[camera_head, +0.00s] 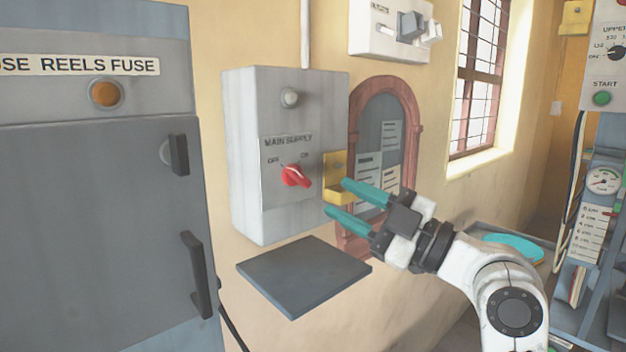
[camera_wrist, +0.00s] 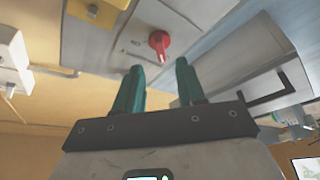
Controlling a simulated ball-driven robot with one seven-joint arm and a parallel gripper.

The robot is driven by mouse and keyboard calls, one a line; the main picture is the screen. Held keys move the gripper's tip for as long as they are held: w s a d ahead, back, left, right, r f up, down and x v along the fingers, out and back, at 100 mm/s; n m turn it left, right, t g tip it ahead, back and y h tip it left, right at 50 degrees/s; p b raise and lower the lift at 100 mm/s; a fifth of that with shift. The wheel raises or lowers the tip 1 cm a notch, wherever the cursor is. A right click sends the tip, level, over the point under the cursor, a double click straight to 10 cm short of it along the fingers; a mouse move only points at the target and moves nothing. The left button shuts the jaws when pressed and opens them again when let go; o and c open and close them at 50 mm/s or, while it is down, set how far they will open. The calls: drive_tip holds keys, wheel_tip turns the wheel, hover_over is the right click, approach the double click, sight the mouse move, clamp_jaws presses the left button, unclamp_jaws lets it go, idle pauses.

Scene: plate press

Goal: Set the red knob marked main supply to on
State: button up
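The red knob (camera_head: 294,177) sits on the front of the grey main supply box (camera_head: 245,150), under the label, with OFF at its upper left and ON at its upper right. Its narrow end appears turned toward OFF. The knob also shows in the wrist view (camera_wrist: 159,43), beyond and between the fingertips. My gripper (camera_head: 338,197) is open and empty, with teal fingers, to the right of the knob and apart from it. In the wrist view my gripper (camera_wrist: 160,75) has a clear gap between its fingers.
A yellow bracket (camera_head: 336,165) is at the box's right side, partly behind my fingers. A dark flat plate (camera_head: 303,275) lies below the box. A grey cabinet (camera_head: 95,220) with dark handles stands at the left. An arched notice board (camera_head: 384,100) hangs to the right.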

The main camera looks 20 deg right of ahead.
sight(305, 181)
drive_tip(key=p+x, duration=0.1)
drive_tip(key=x, duration=0.6)
drive_tip(key=shift+s+a, duration=0.1)
drive_tip(key=shift+c, duration=0.3)
clamp_jaws()
